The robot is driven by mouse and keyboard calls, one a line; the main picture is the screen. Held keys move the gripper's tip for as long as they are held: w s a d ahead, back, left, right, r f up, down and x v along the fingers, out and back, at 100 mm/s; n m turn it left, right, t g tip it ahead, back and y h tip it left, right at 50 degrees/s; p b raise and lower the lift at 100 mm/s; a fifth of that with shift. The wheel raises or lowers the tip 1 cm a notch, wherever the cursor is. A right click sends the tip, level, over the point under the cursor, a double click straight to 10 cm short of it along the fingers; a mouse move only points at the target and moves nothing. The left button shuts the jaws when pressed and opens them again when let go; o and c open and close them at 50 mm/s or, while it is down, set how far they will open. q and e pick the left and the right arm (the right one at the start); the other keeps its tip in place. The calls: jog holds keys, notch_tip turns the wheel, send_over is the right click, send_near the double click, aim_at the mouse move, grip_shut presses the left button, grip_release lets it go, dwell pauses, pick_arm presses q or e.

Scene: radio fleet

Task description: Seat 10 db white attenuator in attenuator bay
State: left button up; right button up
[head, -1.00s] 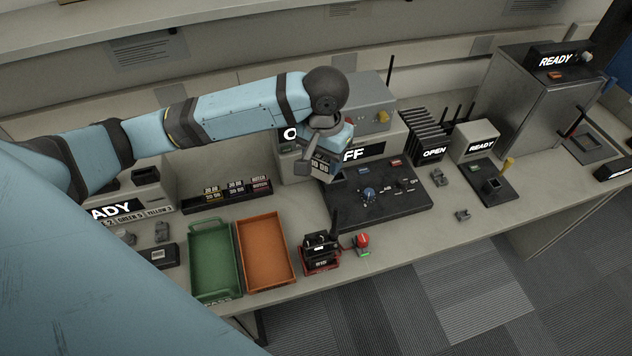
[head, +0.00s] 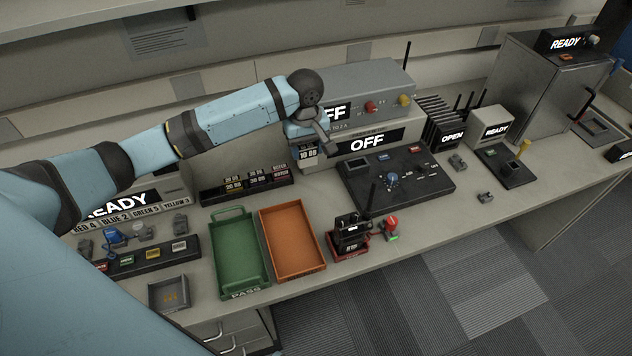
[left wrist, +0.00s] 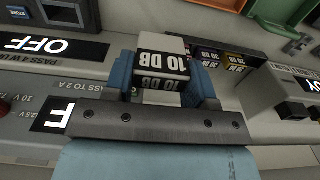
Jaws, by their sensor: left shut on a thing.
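The white 10 dB attenuator (head: 307,152) is a small block with black "10 DB" labels. My left gripper (left wrist: 162,68) is shut on it, with one blue finger on each side, as the left wrist view shows (left wrist: 163,45). In the head view the gripper (head: 304,139) holds it above the bench, in front of the left end of the grey tester. The black console (head: 420,190) to its right has a dark square recess (left wrist: 62,13) in the left wrist view. I cannot tell which opening is the attenuator bay. My right gripper is not in view.
A black rack of labelled blocks (head: 222,197) stands left of the held block. Green (head: 238,287) and orange (head: 295,270) trays and a black radio (head: 350,257) stand in front. The tester (head: 375,130) reads OFF. The bench between rack and console is clear.

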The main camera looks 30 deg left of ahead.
pick_arm(q)
notch_tip(320, 180, down, 14)
jog(key=shift+f, duration=0.1)
dwell(0.4)
jog(key=o, duration=0.9)
jog(key=shift+o, duration=0.2)
